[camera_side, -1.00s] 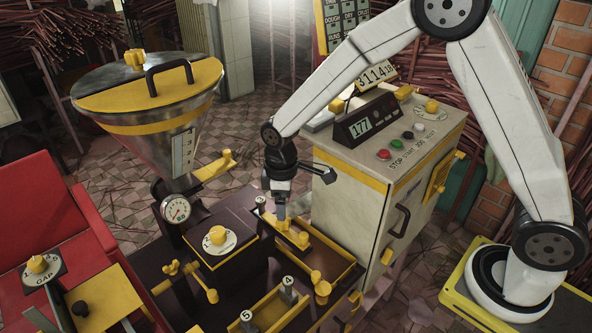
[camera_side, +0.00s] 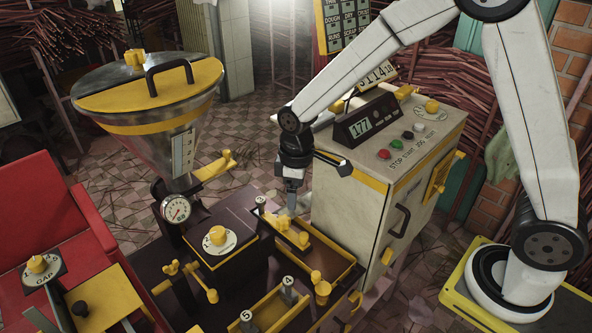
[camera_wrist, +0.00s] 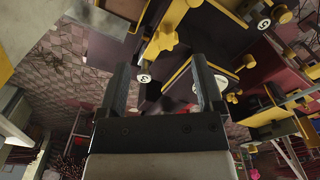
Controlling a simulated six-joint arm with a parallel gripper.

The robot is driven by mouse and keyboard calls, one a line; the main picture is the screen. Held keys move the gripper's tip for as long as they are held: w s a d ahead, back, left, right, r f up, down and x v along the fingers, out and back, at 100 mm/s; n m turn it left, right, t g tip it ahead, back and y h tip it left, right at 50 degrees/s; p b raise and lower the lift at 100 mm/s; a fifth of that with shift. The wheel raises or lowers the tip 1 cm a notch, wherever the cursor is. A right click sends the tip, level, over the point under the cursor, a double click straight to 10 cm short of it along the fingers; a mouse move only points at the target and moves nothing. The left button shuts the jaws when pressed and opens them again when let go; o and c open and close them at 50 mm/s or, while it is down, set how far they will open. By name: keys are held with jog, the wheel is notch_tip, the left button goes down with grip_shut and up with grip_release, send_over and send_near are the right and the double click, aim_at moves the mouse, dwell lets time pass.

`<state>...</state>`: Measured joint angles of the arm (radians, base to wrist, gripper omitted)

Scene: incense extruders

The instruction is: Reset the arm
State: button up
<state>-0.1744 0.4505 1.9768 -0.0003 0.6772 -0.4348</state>
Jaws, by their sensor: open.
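My gripper (camera_side: 291,208) hangs from the arm in the side view, pointing down just above the yellow-edged tray on the dark machine bed. It is beside the white control cabinet (camera_side: 350,200) and apart from the yellow part (camera_side: 285,228) in the tray. In the wrist view the two dark fingers of my gripper (camera_wrist: 163,95) stand apart with nothing between them. The numbered post marked 3 (camera_wrist: 144,78) shows beyond the fingers in the wrist view.
A steel hopper with a yellow lid (camera_side: 150,90) stands at the left over a gauge (camera_side: 176,208). Posts marked 4 and 5 (camera_side: 248,317) stand at the front. A red seat (camera_side: 50,210) is at far left.

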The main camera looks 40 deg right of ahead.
jog(key=s+d+r+m+t, duration=0.1)
jog(key=s+d+m+t, duration=0.1)
jog(key=s+d+m, duration=0.5)
jog(key=s, duration=0.6)
jog(key=shift+r, duration=0.4)
jog(key=shift+w+d, duration=0.1)
